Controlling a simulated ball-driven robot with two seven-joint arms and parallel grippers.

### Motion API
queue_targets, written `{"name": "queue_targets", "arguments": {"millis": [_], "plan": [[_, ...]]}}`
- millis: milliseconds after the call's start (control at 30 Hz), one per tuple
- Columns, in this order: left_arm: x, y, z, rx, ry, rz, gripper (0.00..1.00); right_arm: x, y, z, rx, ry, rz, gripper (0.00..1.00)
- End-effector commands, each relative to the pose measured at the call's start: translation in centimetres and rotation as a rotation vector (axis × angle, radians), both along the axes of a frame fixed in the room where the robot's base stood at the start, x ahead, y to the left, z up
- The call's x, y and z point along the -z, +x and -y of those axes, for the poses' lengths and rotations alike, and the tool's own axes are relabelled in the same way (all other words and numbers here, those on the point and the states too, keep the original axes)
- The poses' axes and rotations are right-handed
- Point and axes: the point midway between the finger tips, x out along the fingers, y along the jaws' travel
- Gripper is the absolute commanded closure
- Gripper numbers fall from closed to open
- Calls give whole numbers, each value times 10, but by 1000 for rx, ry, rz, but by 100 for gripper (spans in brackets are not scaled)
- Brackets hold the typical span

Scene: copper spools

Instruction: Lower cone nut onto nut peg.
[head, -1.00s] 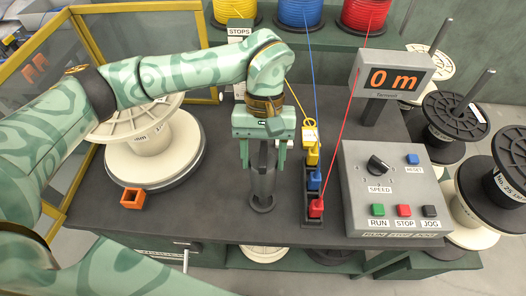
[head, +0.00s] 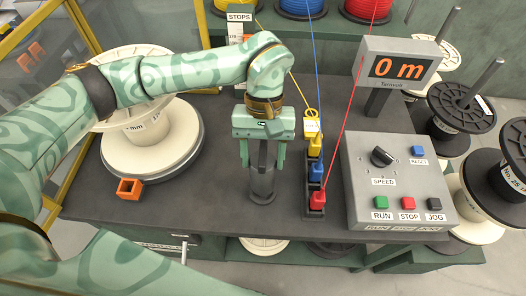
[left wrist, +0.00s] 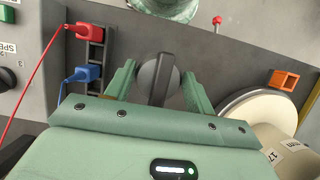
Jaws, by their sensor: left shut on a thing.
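My left gripper (head: 263,160) points straight down over the dark bench and is shut on the dark grey cone nut (left wrist: 158,78). In the left wrist view the nut shows between the two green fingers, round with a raised bar across it. In the head view a dark grey upright holder with a round foot (head: 262,198) stands directly below the fingers. It looks like the nut peg, lined up with the gripper. The fingers and nut hide its top, and I cannot tell whether nut and peg touch. My right gripper is out of view.
Right of the gripper stands a rack with yellow, blue and red (head: 317,198) plugs on taut wires. Beyond it is the control box (head: 390,175). Left are a large cream spool (head: 150,140) and an orange square piece (head: 130,187). The bench front is clear.

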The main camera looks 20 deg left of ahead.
Motion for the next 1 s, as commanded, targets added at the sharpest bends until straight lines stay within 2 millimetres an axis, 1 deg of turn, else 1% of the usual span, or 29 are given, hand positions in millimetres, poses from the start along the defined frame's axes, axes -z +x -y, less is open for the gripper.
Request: {"name": "queue_targets", "arguments": {"millis": [200, 500, 833, 1000], "plan": [[14, 0, 0, 0, 0, -2, 100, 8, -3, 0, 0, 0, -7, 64], [30, 0, 0, 0, 0, 0, 100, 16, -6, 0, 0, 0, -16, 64], [31, 0, 0, 0, -1, 0, 100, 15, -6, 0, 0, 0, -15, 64], [36, 0, 0, 1, 0, 0, 100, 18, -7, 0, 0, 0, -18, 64]]}}
